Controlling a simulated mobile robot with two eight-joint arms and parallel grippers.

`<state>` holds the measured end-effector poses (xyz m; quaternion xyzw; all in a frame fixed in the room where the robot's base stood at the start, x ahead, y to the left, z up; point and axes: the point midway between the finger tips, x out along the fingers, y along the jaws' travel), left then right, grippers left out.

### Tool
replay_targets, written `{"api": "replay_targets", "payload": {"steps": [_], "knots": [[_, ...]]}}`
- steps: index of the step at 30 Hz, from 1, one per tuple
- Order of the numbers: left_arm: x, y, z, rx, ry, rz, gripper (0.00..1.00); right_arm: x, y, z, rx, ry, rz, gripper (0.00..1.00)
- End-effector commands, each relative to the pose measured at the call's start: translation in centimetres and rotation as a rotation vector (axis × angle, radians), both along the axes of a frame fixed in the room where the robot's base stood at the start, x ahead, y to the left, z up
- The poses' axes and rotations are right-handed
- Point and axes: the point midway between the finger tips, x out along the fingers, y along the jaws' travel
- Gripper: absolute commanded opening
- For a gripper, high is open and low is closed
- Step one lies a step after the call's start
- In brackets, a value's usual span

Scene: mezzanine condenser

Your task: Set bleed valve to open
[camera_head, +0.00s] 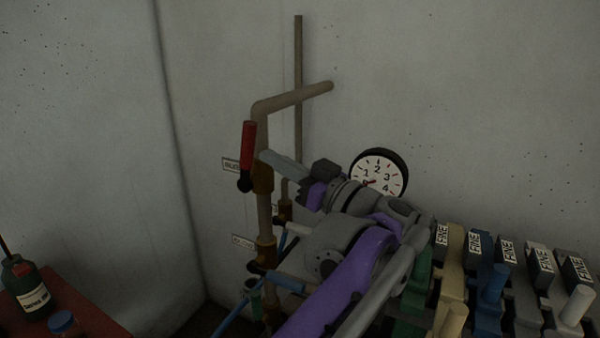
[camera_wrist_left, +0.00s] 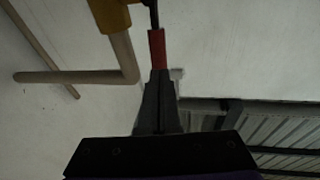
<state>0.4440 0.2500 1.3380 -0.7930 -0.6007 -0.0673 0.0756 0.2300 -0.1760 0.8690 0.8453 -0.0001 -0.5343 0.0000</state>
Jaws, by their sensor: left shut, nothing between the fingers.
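The bleed valve has a red lever handle (camera_head: 247,145) that stands upright, roughly along the vertical pipe, with a dark round pivot at its lower end and a brass body (camera_head: 263,178) behind it. A partly covered label (camera_head: 231,165) sits beside it on the wall. My left gripper (camera_head: 264,156) reaches in from the right with its fingers shut and empty, its tips close to the handle. In the left wrist view the shut fingers (camera_wrist_left: 158,82) point at the red handle (camera_wrist_left: 157,48); I cannot tell whether they touch it. My right gripper is not in view.
A pressure gauge (camera_head: 378,172) is on the wall behind my arm. A lower valve body (camera_head: 266,252) with blue handles sits below. A row of coloured levers marked FINE (camera_head: 508,250) stands at the right. A red table (camera_head: 75,305) with a bottle (camera_head: 25,288) is at the lower left.

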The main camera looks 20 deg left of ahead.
Motion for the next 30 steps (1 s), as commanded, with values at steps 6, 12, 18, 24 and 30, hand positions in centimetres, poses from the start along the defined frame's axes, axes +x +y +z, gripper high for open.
{"api": "replay_targets", "payload": {"steps": [6,12,18,24,30], "knots": [[0.6,2.3,0.5,0.000,0.000,0.001,0.00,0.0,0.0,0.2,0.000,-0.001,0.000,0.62],[0.8,2.7,0.6,0.000,-0.001,0.000,0.00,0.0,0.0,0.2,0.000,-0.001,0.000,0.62],[0.8,2.7,0.6,0.000,0.000,0.000,0.00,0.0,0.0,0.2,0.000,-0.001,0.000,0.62],[0.9,3.8,1.2,0.001,-0.002,0.002,0.00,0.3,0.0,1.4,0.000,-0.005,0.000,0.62],[1.1,4.0,1.0,0.000,0.000,-0.001,0.00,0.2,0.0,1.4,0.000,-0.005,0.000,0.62]]}}
